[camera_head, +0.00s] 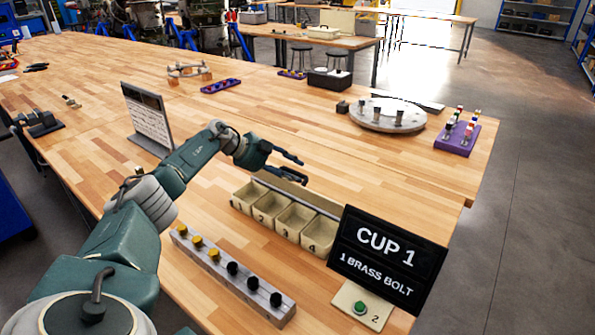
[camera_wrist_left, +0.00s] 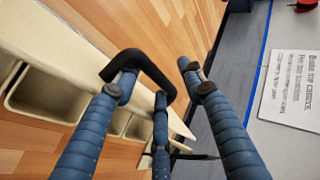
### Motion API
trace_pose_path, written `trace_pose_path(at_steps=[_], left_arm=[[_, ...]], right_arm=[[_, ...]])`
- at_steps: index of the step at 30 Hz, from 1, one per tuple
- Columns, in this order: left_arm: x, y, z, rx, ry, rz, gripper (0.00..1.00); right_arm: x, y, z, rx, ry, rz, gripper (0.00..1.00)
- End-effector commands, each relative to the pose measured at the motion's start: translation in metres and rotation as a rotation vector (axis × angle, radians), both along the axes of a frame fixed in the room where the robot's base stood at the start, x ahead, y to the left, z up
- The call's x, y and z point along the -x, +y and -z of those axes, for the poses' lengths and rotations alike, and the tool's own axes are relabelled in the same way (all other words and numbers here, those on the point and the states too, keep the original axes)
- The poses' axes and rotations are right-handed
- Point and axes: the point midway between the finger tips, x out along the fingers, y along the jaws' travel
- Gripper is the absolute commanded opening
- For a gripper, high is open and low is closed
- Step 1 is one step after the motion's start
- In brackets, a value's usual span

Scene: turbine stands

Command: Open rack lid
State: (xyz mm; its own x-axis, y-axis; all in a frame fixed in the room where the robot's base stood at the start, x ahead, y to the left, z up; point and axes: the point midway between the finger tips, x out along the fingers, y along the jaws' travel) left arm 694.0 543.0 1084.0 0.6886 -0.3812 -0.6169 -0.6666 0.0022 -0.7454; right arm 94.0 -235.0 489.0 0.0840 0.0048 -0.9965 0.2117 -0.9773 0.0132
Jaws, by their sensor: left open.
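The rack (camera_head: 234,203) is a cream row of open cups numbered up to 4 on the wooden bench. A long cream panel (camera_head: 295,193), which looks like its lid, stands along the far side of the cups. In the left wrist view, a black bent handle (camera_wrist_left: 135,55) is on the cream panel (camera_wrist_left: 80,45). My left gripper (camera_head: 303,170) is open above the panel. In the left wrist view its blue fingers (camera_wrist_left: 157,80) are spread around the handle; contact cannot be told. My right gripper is not in view.
A black "CUP 1, 1 BRASS BOLT" sign (camera_head: 385,258) stands at the rack's right end, near a green button (camera_head: 359,308). A grey block with brass and black pegs (camera_head: 232,268) lies in front. A grey panel (camera_head: 148,120) stands left; a round plate (camera_head: 387,117) lies behind.

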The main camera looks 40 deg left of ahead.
Motion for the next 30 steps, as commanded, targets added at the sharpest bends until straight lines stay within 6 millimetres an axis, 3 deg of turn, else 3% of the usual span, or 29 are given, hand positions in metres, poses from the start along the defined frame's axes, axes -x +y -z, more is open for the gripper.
trace_pose_path(at_steps=[1, 30], left_arm=[[-0.005, 0.016, -0.03, -0.008, -0.047, -0.027, 0.38], [0.019, 0.037, -0.081, -0.005, -0.032, -0.02, 0.38]], right_arm=[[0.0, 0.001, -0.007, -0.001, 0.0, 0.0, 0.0], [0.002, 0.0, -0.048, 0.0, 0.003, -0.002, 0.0]])
